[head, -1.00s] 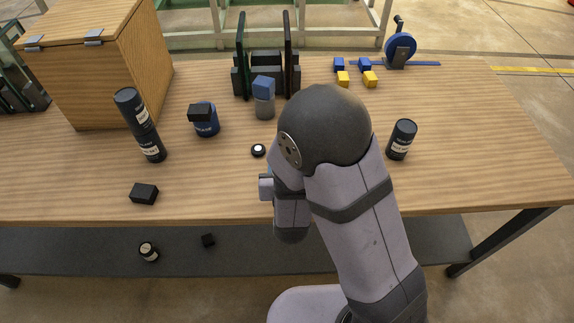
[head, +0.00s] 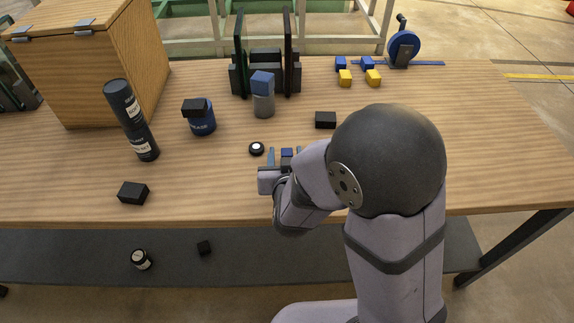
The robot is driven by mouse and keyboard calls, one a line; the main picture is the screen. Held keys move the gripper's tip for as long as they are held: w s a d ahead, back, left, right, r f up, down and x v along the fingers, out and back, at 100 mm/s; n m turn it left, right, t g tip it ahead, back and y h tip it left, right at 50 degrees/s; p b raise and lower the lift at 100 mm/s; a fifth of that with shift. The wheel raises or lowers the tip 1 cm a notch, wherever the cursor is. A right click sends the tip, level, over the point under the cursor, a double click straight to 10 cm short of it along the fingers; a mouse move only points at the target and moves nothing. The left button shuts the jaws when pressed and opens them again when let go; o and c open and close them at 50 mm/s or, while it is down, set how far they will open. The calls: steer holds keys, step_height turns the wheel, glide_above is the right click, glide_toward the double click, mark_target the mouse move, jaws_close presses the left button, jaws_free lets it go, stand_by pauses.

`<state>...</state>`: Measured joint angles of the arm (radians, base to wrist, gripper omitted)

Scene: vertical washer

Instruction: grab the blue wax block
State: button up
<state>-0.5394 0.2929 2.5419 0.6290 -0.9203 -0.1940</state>
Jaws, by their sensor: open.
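My gripper (head: 283,160) is open low over the front middle of the table, pointing away from the camera. A small dark blue block (head: 287,154) shows between its fingers; I cannot tell whether they touch it. My wrist hides the block's lower part and most of the right finger. A lighter blue block (head: 262,83) sits on a grey cylinder (head: 263,105) farther back. Two small blue blocks (head: 341,62) (head: 367,62) stand at the back right. Which of these is the wax block I cannot tell by looks.
Stacked dark cans (head: 132,120), a blue can (head: 203,121) and a black block (head: 133,193) are left. Yellow blocks (head: 345,79) and a blue wheel (head: 404,47) are back right.

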mark_target(286, 149)
steer(key=shift+w+d+f, duration=0.1)
steer(key=shift+w+f, duration=0.05)
steer(key=shift+w, duration=0.2)
steer(key=shift+x, duration=1.5)
jaws_close()
